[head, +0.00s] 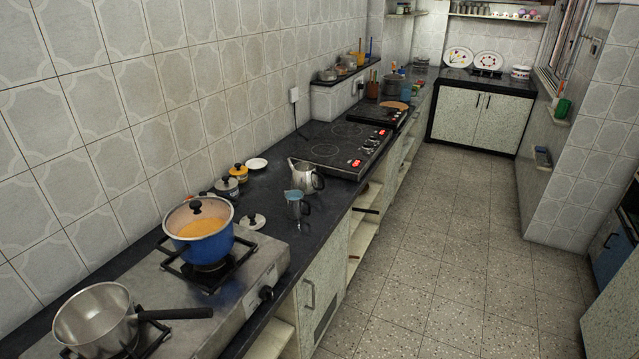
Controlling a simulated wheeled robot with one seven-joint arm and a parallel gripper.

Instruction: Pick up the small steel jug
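A small steel jug (296,208) with a dark handle stands upright on the dark countertop (262,215), near its front edge. Its upper part looks pale blue. A larger steel pot with a spout (303,176) and dark handle stands just behind it, close to the hob. My gripper is not in view.
A blue pot (221,246) with a glass lid sits on the steel gas stove (255,272) to the left. A steel saucepan (95,318) is nearer. A small lid (252,221) and jars (227,188) lie near the jug. The tiled floor (430,250) is clear.

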